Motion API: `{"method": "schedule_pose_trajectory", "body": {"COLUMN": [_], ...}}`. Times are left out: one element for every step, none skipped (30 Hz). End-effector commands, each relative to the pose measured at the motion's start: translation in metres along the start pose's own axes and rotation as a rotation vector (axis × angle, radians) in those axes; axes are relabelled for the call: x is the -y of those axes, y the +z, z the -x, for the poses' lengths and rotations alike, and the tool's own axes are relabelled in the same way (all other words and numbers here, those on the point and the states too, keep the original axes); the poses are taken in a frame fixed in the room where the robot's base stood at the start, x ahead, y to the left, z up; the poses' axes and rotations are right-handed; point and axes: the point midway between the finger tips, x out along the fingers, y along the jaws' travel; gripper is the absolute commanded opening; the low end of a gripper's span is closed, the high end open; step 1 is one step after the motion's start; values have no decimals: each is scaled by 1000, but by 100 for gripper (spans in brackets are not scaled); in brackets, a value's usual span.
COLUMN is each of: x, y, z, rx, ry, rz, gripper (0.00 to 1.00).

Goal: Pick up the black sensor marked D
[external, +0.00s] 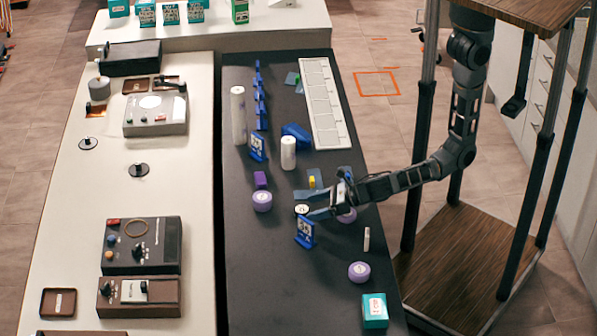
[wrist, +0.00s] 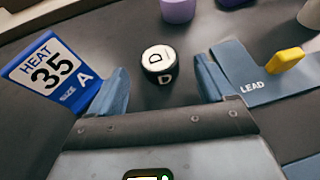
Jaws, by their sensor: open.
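The black sensor marked D (wrist: 159,64) is a short black cylinder with a white top lettered D and another D on its side. It stands upright on the dark table, and its white top shows in the external view (external: 302,209). My gripper (wrist: 161,84) is open, with one blue finger on each side of the sensor's near edge in the wrist view. The sensor sits just ahead of the fingertips, apart from both, with nothing held. In the external view my gripper (external: 311,204) is low over the table beside the sensor.
A blue sign reading HEAT 35 A (wrist: 47,70) stands close to the left finger. A blue LEAD plate (wrist: 235,66) with a yellow tab (wrist: 286,60) lies by the right finger. A purple cylinder (external: 262,201) stands beyond the sensor. A teal box (external: 375,311) is at the near end.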

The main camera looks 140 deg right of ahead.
Motion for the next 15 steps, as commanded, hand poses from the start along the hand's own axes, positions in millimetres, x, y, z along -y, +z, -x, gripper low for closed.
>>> {"method": "schedule_pose_trajectory", "body": {"x": [0,0,-1,-1,-1,-1,-1,-1,-1,-1,-1,-1,-1,-1,-1], "y": [2,3,3,4,4,3,3,3,3,3,3,3,2,3,3], "z": [-7,-12,-18,-23,-27,-32,-36,-38,-41,-43,-44,-45,-45,-45,-45], "rx": [1,1,0,1,1,0,0,0,1,1,0,0,0,0,0], "ry": [-2,-2,-3,-2,-2,-2,-2,-2,-1,-1,0,0,0,0,0], "rz": [-1,-2,-1,-2,-1,-1,0,0,0,0,0,0,0,0,0], "gripper": [82,82,82,82,82,82,82,82,82,82,82,82,82,82,82]}}
